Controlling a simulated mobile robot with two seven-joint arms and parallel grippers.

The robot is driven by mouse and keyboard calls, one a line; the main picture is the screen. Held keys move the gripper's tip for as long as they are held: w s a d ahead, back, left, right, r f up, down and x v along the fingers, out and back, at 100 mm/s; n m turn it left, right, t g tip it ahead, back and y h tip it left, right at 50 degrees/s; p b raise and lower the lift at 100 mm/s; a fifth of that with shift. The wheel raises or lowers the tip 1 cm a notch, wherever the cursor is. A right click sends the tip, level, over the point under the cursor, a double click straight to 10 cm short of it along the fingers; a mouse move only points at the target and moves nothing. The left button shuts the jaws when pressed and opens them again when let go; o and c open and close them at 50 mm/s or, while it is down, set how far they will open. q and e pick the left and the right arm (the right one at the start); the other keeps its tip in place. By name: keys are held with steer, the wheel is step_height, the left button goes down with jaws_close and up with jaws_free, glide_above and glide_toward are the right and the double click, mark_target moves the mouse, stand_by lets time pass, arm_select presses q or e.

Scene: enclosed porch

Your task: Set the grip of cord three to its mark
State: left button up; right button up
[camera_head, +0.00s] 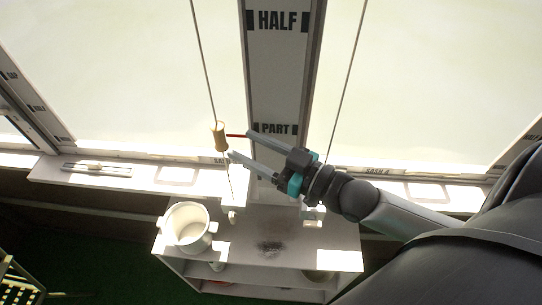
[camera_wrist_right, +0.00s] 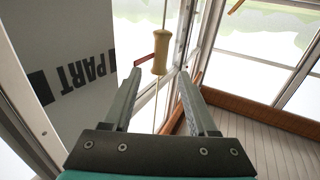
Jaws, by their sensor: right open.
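A yellow spool-shaped grip (camera_head: 219,136) hangs on a thin cord (camera_head: 203,60) left of a grey post (camera_head: 275,80) marked HALF and PART. A short red pointer (camera_head: 236,135) reaches from the grip towards the post, about level with the PART mark (camera_head: 276,129). My right gripper (camera_head: 241,145) is open beside the grip, on its right. In the right wrist view the grip (camera_wrist_right: 161,52) appears just beyond and between the open fingertips (camera_wrist_right: 160,74), and the cord runs down between the fingers. I cannot tell whether they touch it. My left gripper is not in view.
A second cord (camera_head: 345,80) hangs right of the post. Below the windows runs a white sill (camera_head: 110,180) with a metal bar on it. A white pot (camera_head: 172,228) stands on a low shelf unit (camera_head: 310,240), below the cord. Another marked post (camera_head: 28,105) is at the left.

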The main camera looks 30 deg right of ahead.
steer(key=shift+v, duration=2.25)
step_height(320, 180, down, 10)
steer(key=s+a+m+g+h, duration=0.1)
steer(key=s+m+g+h, duration=0.1)
steer(key=g+h, duration=0.35)
steer(key=s+f+m+g+h, duration=0.2)
steer(key=s+f+g+h, duration=0.15)
steer(key=s+g, duration=0.45)
steer(key=s+f+b, duration=0.3)
steer(key=f+b, duration=0.6)
steer(key=f, duration=2.1)
steer(key=s+d+f+b, duration=0.1)
steer(key=s+f+b, duration=0.3)
steer(key=s+f, duration=0.4)
steer(key=s+d+f+g+b, duration=0.1)
steer(key=s+f+b, duration=0.2)
steer(key=s+f, duration=0.5)
step_height(320, 180, down, 7)
steer(key=shift+r+n+b, duration=0.1)
steer(key=shift+n+b, duration=0.2)
steer(key=shift+b, duration=0.05)
